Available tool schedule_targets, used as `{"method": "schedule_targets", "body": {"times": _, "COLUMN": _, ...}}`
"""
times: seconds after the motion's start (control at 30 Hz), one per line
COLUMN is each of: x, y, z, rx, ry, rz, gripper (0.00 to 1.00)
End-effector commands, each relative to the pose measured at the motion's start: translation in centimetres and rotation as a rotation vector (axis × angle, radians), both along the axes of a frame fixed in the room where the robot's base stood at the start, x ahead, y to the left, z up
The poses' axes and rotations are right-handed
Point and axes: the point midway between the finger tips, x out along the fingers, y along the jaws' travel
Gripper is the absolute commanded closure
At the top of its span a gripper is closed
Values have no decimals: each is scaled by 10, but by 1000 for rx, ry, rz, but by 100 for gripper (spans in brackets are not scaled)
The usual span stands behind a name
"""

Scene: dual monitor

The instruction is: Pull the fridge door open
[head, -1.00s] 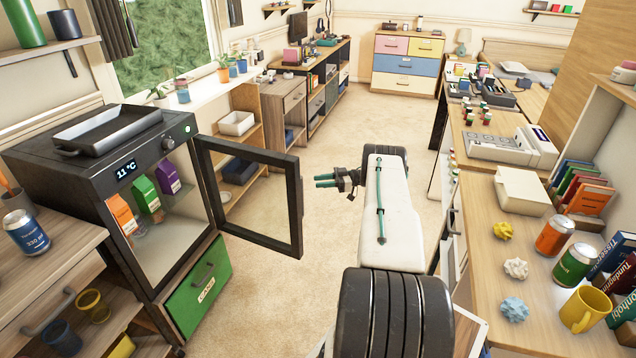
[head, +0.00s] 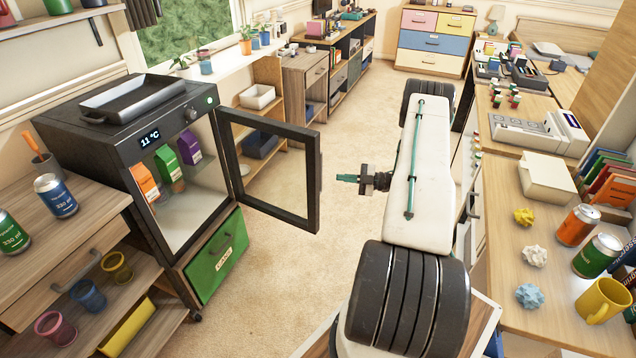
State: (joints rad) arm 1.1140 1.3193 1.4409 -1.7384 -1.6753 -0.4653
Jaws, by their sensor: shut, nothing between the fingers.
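The small black fridge (head: 110,135) stands at the left, with a display reading 11 °C and cartons inside. Its glass door (head: 268,170) is swung wide open on its hinge beside the display front, standing out into the room. The door handle (head: 319,178) is on the free outer edge of the frame. My gripper (head: 346,178) is just right of that edge, shut and empty, pointing left toward the door. A small gap of floor shows between the fingertips and the door edge.
A green drawer (head: 216,258) sits below the fridge. A wooden cabinet with cups (head: 117,266) stands at the left front. A long desk with cans, books and a yellow mug (head: 602,300) is at the right. Carpet (head: 290,285) is clear between them.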

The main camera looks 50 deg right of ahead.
Motion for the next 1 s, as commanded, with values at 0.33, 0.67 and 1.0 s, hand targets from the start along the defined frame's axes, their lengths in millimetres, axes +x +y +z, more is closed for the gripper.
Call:
{"method": "schedule_targets", "body": {"times": 0.33, "x": -23, "y": 46, "z": -20, "rx": -456, "ry": -299, "rz": -56, "gripper": 100}}
{"method": "schedule_targets", "body": {"times": 0.67, "x": -15, "y": 51, "z": -22, "rx": -613, "ry": -402, "rz": -58, "gripper": 100}}
{"method": "schedule_targets", "body": {"times": 1.0, "x": 39, "y": 89, "z": -22, "rx": -610, "ry": -403, "rz": -54, "gripper": 100}}
